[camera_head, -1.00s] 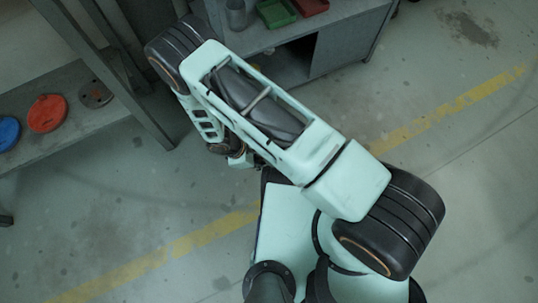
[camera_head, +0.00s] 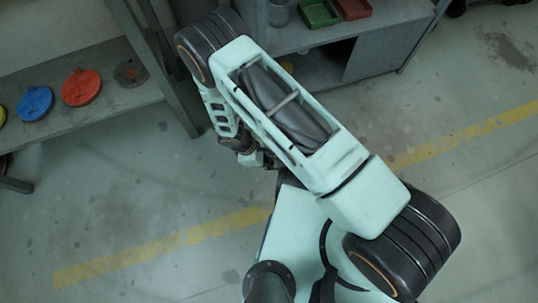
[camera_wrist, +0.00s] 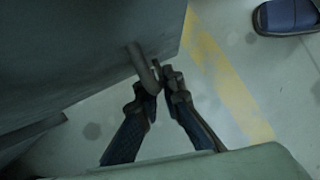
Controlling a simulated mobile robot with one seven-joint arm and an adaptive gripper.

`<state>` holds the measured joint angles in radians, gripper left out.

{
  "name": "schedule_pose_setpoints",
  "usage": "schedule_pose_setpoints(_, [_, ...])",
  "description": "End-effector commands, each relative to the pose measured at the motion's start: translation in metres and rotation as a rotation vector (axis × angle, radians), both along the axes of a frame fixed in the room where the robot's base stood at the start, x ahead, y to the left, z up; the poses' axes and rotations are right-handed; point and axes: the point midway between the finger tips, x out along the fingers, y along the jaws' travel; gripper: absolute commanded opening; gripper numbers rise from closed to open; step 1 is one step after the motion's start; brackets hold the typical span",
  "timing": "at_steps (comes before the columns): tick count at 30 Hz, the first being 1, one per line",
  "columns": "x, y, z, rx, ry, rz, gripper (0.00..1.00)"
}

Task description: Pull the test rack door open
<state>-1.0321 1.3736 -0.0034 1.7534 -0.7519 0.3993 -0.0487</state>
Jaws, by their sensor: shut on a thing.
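In the wrist view, a large dark grey panel (camera_wrist: 75,60), which looks like the rack door, fills the upper left, its edge running beside the floor. A round bar handle (camera_wrist: 141,66) stands out from it near its lower right part. My gripper (camera_wrist: 160,86) has its two dark fingers at the handle's end, shut on it.
In the head view, a grey cabinet (camera_head: 385,48) with an open dark compartment carries a green tray (camera_head: 319,13) and a red tray (camera_head: 353,8). A shelf (camera_head: 100,112) at left holds a blue disc (camera_head: 35,102) and a red disc (camera_head: 81,87). Floor with a yellow line (camera_head: 225,228) is clear.

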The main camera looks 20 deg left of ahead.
Motion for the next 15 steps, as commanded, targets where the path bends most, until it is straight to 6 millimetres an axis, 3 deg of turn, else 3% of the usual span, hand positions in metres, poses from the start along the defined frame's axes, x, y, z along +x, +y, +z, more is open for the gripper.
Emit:
schedule_pose_setpoints(11, [0.0045, 0.0015, 0.0012, 0.003, -0.007, 0.001, 0.0])
schedule_pose_setpoints(12, [0.0044, 0.0014, 0.0013, 0.003, -0.007, 0.001, 0.1])
schedule_pose_setpoints(15, [0.0037, 0.001, 0.0011, 0.001, -0.005, 0.0, 0.14])
